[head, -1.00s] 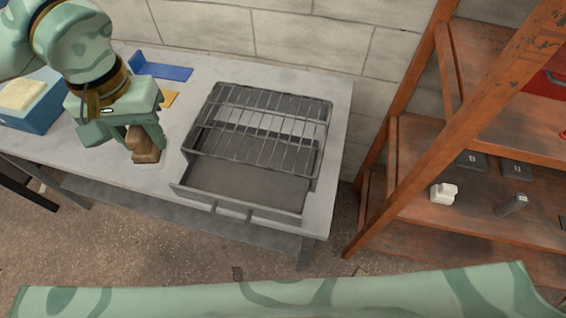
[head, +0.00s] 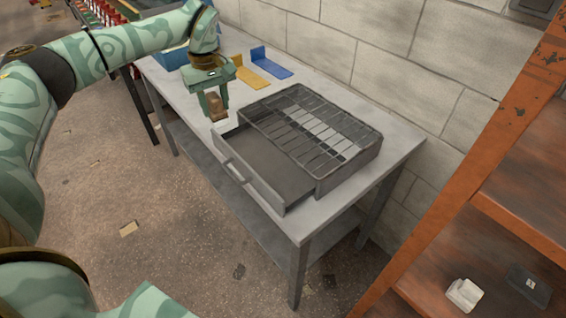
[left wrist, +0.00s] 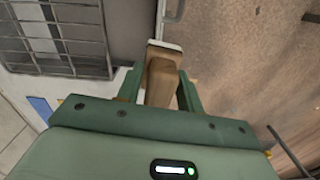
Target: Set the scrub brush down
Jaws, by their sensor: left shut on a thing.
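The scrub brush (head: 216,106) has a brown wooden body with a pale edge. My left gripper (head: 212,98) is shut on it, over the bench's front edge area, left of the drawer. In the left wrist view the brush (left wrist: 162,75) sticks out between the two green fingers of my gripper (left wrist: 160,92). I cannot tell whether the brush touches the bench top (head: 390,150). My right gripper is not in view.
A dark metal unit with a wire rack (head: 310,125) stands on the bench, its drawer (head: 262,170) pulled open to the front. Yellow (head: 250,78) and blue (head: 272,65) angled pieces lie behind the gripper. A wooden shelf (head: 480,210) stands at right.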

